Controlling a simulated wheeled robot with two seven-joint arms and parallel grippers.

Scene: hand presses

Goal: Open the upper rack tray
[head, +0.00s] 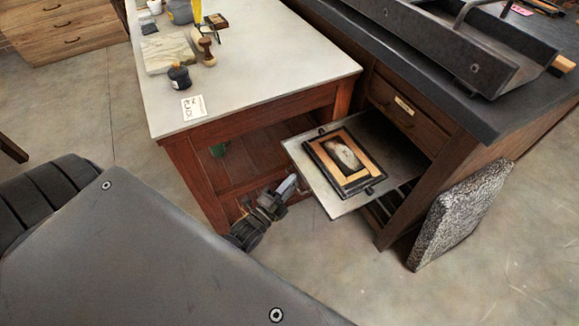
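The upper rack tray (340,203) is a flat grey sheet drawn well out of the dark wooden cabinet on the right, below a drawer. A dark-framed picture or block with a light wooden border (345,160) lies on it. My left gripper (289,186) is just left of the tray's front edge, low between the tray and the table. Whether it touches the edge, and whether its fingers are apart, I cannot tell. My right gripper is not in view.
Dark rack slots (392,203) show under the tray. A speckled stone slab (460,215) leans on the cabinet at right. A pale-topped table (270,75) with bottles and tools stands left of the tray. A dark metal press bed (465,40) sits on the cabinet. Floor is clear in front.

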